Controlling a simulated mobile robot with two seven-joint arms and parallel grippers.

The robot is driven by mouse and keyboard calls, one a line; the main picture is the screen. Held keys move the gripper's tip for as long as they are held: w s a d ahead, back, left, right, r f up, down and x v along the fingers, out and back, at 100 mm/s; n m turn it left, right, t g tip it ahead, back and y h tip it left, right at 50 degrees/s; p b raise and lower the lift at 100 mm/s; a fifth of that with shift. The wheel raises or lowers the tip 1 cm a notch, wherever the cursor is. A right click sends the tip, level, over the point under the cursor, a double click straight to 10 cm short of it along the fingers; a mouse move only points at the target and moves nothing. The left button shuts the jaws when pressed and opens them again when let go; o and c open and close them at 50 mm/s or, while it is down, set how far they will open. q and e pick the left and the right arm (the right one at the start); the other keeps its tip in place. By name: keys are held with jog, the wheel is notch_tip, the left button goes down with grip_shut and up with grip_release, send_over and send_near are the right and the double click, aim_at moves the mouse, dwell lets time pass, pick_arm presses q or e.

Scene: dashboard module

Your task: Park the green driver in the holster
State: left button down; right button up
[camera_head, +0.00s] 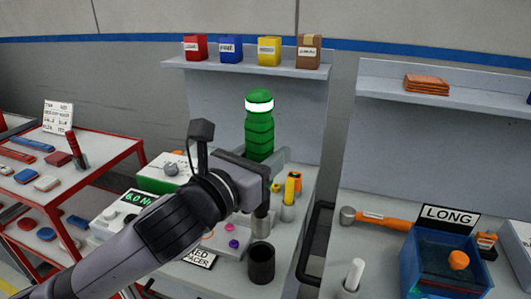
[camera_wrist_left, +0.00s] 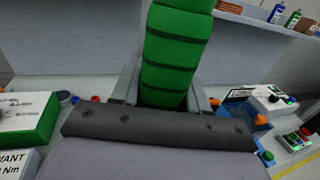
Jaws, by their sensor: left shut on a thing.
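The green driver (camera_head: 259,125) has a ribbed green body with a white band near the top. It stands upright in my left gripper (camera_head: 266,168), which is shut on it. In the left wrist view the green driver (camera_wrist_left: 176,55) rises between the two fingers of my left gripper (camera_wrist_left: 165,95). A grey metal shaft (camera_head: 261,222) points down below the gripper. A dark open cylinder (camera_head: 262,265), which looks like the holster, stands on the bench just under that shaft. I cannot tell whether the shaft's tip is above its rim or inside. My right gripper is not in view.
A cup with a yellow-handled tool (camera_head: 290,190) stands close right of the gripper. A torque readout box (camera_head: 130,205) is at left. A dark bench handle (camera_head: 315,245) is at right. A blue bin (camera_head: 440,265) and hammer (camera_head: 375,217) lie on the right bench.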

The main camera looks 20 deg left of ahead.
aim_at(256, 216)
pick_arm(q)
jog(key=shift+f+b, duration=3.25)
jog(key=shift+f, duration=2.45)
jog(key=shift+p, duration=0.35)
